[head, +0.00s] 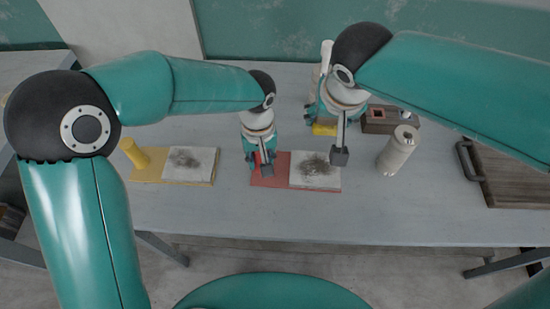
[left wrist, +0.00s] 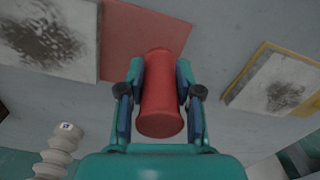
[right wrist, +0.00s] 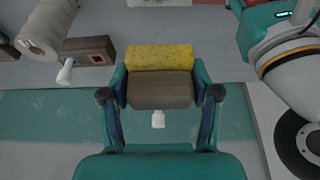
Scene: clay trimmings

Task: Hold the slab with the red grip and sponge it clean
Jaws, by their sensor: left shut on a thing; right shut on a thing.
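A pale slab with a dark smudge (head: 315,172) lies on a red board (head: 268,177) at the middle of the table; both also show in the left wrist view, the slab (left wrist: 45,32) at upper left. My left gripper (head: 260,158) is shut on the upright red grip (left wrist: 160,95) at the board's left end. The grip is mostly hidden in the head view. My right gripper (head: 325,122) is shut on a yellow sponge with a brown back (right wrist: 160,60), behind the slab and apart from it. I cannot tell whether the sponge touches the table.
A yellow board (head: 150,178) with a yellow grip (head: 134,153) and another smudged slab (head: 190,163) lies at left. A pale cylinder (head: 398,150) and a brown block with a reddish recess (head: 388,122) stand right of my right gripper. A dark wooden board with a handle (head: 510,175) lies far right.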

